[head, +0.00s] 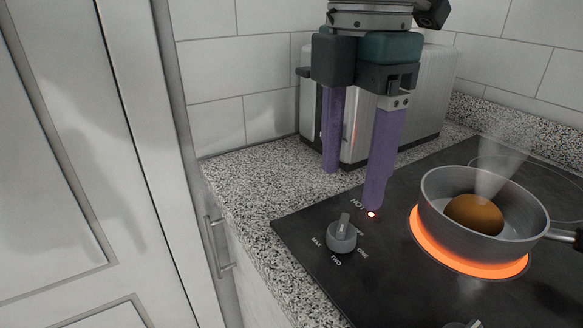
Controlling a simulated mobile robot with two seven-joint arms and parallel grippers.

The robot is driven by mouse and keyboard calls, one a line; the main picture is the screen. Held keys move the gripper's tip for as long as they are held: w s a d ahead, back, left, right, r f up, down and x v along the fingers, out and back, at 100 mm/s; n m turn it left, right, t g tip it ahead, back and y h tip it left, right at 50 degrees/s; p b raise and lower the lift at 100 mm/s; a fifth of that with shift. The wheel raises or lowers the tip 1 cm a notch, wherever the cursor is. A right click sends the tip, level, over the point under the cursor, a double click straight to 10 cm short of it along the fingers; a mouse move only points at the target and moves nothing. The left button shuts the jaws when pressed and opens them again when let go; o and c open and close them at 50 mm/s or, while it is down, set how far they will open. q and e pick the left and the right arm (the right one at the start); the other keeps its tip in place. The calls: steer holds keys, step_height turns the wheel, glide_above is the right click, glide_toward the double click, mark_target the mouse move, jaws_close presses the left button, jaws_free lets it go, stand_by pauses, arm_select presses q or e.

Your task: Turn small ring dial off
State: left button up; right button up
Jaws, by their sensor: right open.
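A grey dial (341,236) with a raised grip sits on the front left of the black cooktop (310,262). Labels MAX, TWO and ONE are printed around it, and its grip points roughly up and slightly right. A red light (371,214) glows beside the word HOT. A second dial (465,324) is cut off at the bottom edge. I cannot tell from labels which dial is for the small ring. My right gripper (352,188) points down with its purple fingers apart and empty, above and behind the first dial. My left gripper is out of view.
A steaming grey pot (440,212) holding a brown round thing (474,214) stands on an orange glowing ring (463,261). A metal toaster-like appliance (425,105) stands behind my gripper. Speckled counter (245,180) lies left. A white cabinet door (90,160) rises at far left.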

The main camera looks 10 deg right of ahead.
mark_target(344, 222)
step_height(344, 222, down, 7)
steer(key=shift+f, duration=0.2)
jaws_close()
stand_by(0.7)
